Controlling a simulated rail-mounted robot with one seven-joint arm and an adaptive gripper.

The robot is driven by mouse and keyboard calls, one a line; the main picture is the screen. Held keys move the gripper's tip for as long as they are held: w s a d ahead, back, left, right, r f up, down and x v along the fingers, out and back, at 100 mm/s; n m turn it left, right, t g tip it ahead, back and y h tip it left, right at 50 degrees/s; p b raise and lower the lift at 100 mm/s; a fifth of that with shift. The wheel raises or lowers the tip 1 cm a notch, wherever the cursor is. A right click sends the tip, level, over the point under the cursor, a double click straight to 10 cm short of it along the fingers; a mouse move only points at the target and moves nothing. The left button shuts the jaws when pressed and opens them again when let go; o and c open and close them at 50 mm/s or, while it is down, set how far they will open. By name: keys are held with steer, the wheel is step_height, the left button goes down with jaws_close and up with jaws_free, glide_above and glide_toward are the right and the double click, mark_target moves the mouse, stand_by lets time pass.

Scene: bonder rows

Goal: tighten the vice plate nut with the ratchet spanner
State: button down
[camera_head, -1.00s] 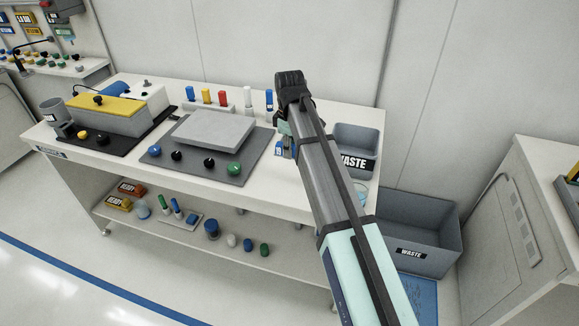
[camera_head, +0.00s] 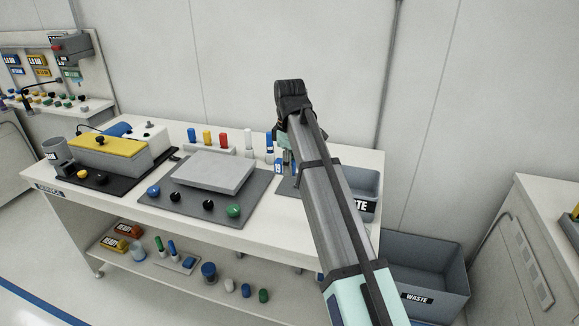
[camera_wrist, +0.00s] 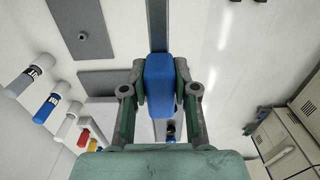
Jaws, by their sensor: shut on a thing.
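My gripper (camera_wrist: 160,95) is shut on the blue handle (camera_wrist: 159,75) of a tool, which I take to be the ratchet spanner. Its grey bar (camera_wrist: 158,24) runs up out of the wrist view, so its far end is not seen. A grey plate (camera_wrist: 90,12) with a small nut-like part (camera_wrist: 82,36) on it lies at the upper left of the wrist view, apart from the visible bar; it seems to be the vice plate. In the head view my arm hides most of the gripper and whatever lies beneath it.
Coloured bottles (camera_head: 207,138) stand in a row at the bench's back, and also at left in the wrist view (camera_wrist: 47,102). A slab (camera_head: 205,170) on a dark mat (camera_head: 180,199) and a yellow-topped unit (camera_head: 106,151) lie left. Waste bins (camera_head: 372,190) are at right.

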steer(key=shift+r+p, duration=0.2)
steer(key=shift+p, duration=0.1)
steer(key=shift+a+p, duration=0.15)
steer(key=shift+p, duration=0.35)
steer(key=w+a+f+n+p, duration=0.1)
steer(key=w+a+f+p, duration=0.3)
steer(key=w, duration=0.5)
steer(key=w+a+f+n+p, duration=0.2)
steer(key=w+a+f+p, duration=0.2)
steer(key=w+f, duration=0.4)
steer(key=shift+w, duration=1.1)
steer(key=shift+f, duration=0.25)
steer(key=shift+f+b, duration=0.75)
steer(key=shift+f, duration=1.5)
steer(key=shift+f, duration=0.15)
steer(key=shift+f+b, duration=0.3)
steer(key=shift+f, duration=0.55)
